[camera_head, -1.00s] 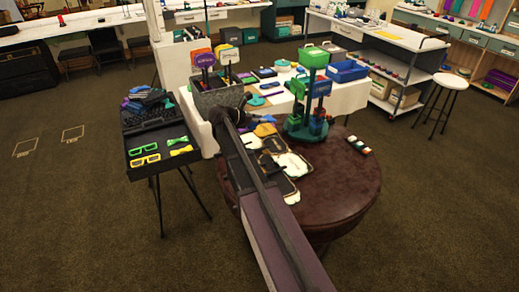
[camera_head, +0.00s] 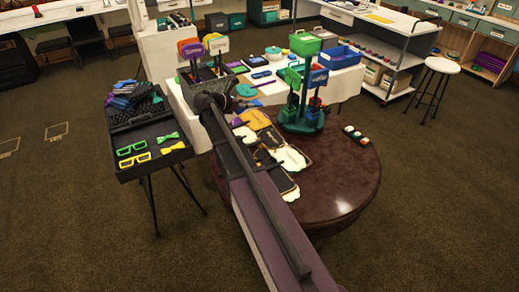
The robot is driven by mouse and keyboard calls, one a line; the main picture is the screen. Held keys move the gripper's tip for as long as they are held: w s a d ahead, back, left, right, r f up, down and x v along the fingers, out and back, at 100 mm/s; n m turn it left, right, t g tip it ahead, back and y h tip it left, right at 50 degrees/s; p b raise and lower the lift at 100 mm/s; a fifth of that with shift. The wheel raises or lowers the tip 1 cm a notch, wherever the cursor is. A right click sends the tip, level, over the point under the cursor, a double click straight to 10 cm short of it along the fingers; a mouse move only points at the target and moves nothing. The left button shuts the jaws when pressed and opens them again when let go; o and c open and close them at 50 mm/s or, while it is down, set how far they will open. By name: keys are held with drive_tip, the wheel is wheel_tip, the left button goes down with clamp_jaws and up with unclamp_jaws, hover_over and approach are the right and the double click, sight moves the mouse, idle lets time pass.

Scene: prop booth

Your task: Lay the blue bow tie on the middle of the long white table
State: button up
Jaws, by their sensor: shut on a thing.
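My gripper (camera_head: 212,98) is at the far end of my outstretched arm, over the front left edge of a white-clothed table (camera_head: 341,87). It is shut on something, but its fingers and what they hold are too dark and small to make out. I cannot pick out a blue bow tie for sure. A long white table (camera_head: 75,10) runs along the back left. I cannot tell which of the two white tables is the task's one.
A round brown table (camera_head: 338,185) with cards and a green stand (camera_head: 301,110) is in front. A black folding stand (camera_head: 150,165) at left holds green and yellow glasses and a yellow-green bow tie (camera_head: 172,147). A white stool (camera_head: 440,65) stands at right.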

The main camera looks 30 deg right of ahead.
drive_tip(key=shift+m+g, duration=0.3)
drive_tip(key=shift+g, duration=0.1)
drive_tip(key=s+a+f+b, duration=0.3)
drive_tip(key=a+f+b, duration=0.1)
drive_tip(key=f+b, duration=0.3)
drive_tip(key=s+a+f+b, duration=0.3)
drive_tip(key=a+f+b, duration=0.2)
drive_tip(key=f+b, duration=0.2)
drive_tip(key=s+a+f+b, duration=0.3)
drive_tip(key=a+f+b, duration=0.2)
drive_tip(key=f+b, duration=0.3)
drive_tip(key=shift+a, duration=0.1)
drive_tip(key=shift+s+a+f+b, duration=0.2)
drive_tip(key=shift+a+f+b, duration=0.1)
drive_tip(key=shift+a, duration=0.05)
drive_tip(key=shift+d, duration=0.1)
drive_tip(key=w+d, duration=0.3)
drive_tip(key=d, duration=0.1)
drive_tip(key=w+d+f+b, duration=0.1)
drive_tip(key=w+d, duration=0.1)
drive_tip(key=d, duration=0.3)
drive_tip(key=w+d, duration=0.3)
drive_tip(key=d, duration=0.1)
drive_tip(key=shift+w+d+f, duration=0.25)
drive_tip(key=shift+w, duration=0.05)
drive_tip(key=shift+a+b, duration=0.1)
drive_tip(key=shift+b, duration=0.2)
drive_tip(key=shift+f+b, duration=1.75)
drive_tip(key=shift+f, duration=0.05)
drive_tip(key=shift+f, duration=0.15)
